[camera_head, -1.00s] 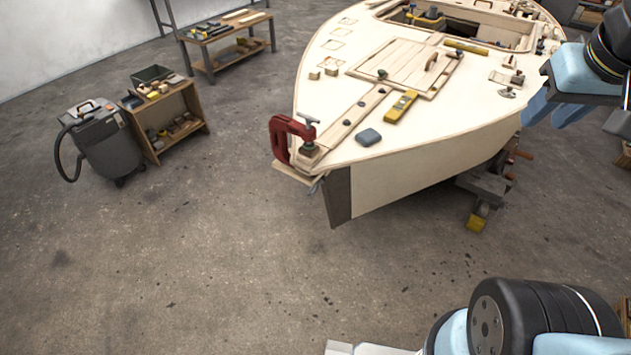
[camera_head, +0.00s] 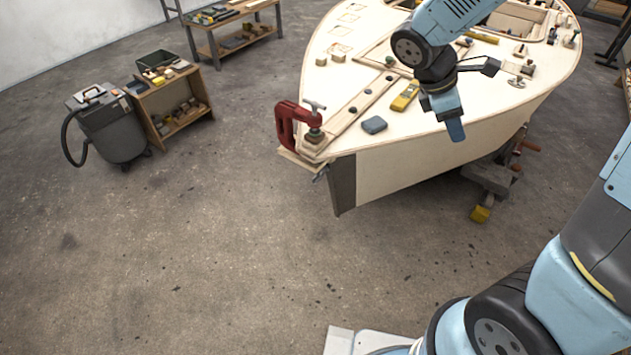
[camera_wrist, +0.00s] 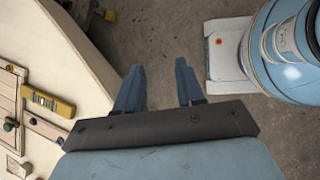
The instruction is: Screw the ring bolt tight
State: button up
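My gripper (camera_wrist: 159,66) is open in the wrist view, its two blue fingers apart with only floor between them. In the head view my gripper (camera_head: 455,130) hangs above the right front edge of the boat's deck (camera_head: 350,140), fingers pointing down. A small grey metal fitting (camera_head: 321,173) sticks out at the bow, just under the red clamp; it may be the ring bolt, but it is too small to tell. Another small metal fitting (camera_head: 516,82) lies on the deck right of my gripper. My gripper touches neither.
A red clamp (camera_head: 286,125) grips the bow tip. A yellow level (camera_head: 405,95) and a grey block (camera_head: 374,125) lie on the foredeck. A vacuum (camera_head: 110,125) and a tool shelf (camera_head: 175,105) stand at left. The floor before the bow is clear.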

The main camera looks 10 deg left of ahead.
jog(key=w+a+f+n+t+h, duration=0.3)
jog(key=a+f+n, duration=0.5)
jog(key=f+n, duration=0.1)
jog(key=n+t+y, duration=1)
jog(key=n+t, duration=0.4)
jog(key=n, duration=2.1)
send_near(317, 181)
jog(key=w, duration=0.4)
jog(key=w+f, duration=0.1)
jog(key=w, duration=0.2)
jog(key=w+a, duration=0.1)
jog(key=w, duration=0.3)
jog(key=shift+w+f, duration=0.3)
jog(key=shift+d, duration=0.1)
grip_shut()
jog(key=shift+s+f, duration=0.1)
